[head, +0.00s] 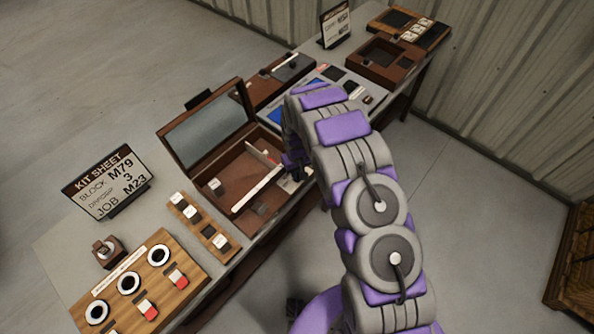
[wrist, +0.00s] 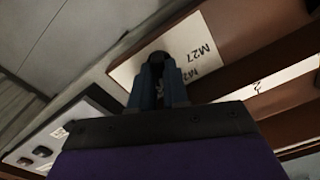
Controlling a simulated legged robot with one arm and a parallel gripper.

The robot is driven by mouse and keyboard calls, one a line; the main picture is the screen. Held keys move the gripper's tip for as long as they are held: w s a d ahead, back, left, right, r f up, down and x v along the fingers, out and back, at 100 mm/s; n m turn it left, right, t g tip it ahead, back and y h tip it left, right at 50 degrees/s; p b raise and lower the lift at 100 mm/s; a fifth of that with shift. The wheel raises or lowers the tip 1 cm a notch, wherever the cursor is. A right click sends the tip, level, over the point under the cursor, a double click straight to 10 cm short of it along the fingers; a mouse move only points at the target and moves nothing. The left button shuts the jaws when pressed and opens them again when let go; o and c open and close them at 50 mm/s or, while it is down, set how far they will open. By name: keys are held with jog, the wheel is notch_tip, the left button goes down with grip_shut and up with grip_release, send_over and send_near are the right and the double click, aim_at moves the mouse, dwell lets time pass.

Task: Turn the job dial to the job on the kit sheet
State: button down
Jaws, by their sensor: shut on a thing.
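The kit sheet (head: 108,182) stands at the left of the bench in the head view and reads block M79, 3, and job M23. My gripper (head: 293,166) reaches down at the right end of the open wooden case, partly hidden by my arm. In the wrist view my gripper (wrist: 158,75) is shut on the dark job dial knob (wrist: 157,54). The knob is in front of a pale dial plate (wrist: 190,45) marked M27. A second mark beside the fingers is partly covered. The dial's pointer and setting cannot be made out.
The wooden case (head: 248,215) has its lid (head: 205,125) raised, with a pale bar (head: 258,188) across it. A block strip (head: 200,225) and a board with white rings (head: 145,280) lie at left. Trays (head: 385,60) stand at the far end.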

jog(key=shift+s+f, duration=0.15)
jog(key=shift+s, duration=0.1)
jog(key=c, duration=1.1)
grip_release()
jog(key=shift+w, duration=0.15)
jog(key=shift+w+a+r+p, duration=0.1)
jog(key=shift+r+p, duration=0.25)
jog(key=shift+r, duration=8.4)
